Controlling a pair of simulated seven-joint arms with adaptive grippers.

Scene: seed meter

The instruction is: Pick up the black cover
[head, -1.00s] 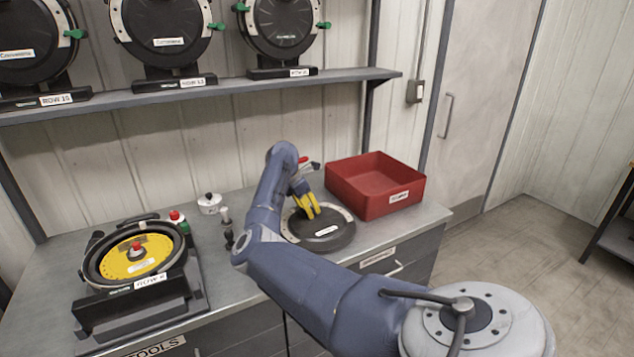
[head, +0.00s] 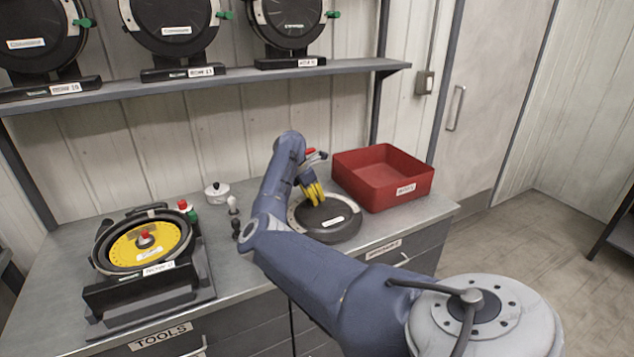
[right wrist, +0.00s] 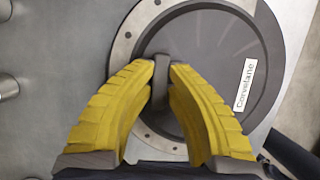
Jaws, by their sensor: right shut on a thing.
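The black cover (head: 333,226) is a round dark disc with a grey rim and a white label, lying on the metal bench in front of the red bin. It fills much of the right wrist view (right wrist: 232,35). My right gripper (head: 314,201) has yellow fingers and is over the cover's left part. In the right wrist view its fingers (right wrist: 162,75) are shut on the cover's upright grey handle tab. The cover appears to rest on the bench; any gap under it cannot be seen. My left gripper is not in view.
A red bin (head: 428,183) stands just behind the cover. A seed meter with a yellow disc (head: 130,252) sits in a black stand at the left. A small white pot (head: 216,194) and several small knobbed tools stand between. A shelf (head: 230,78) holds more covered meters above.

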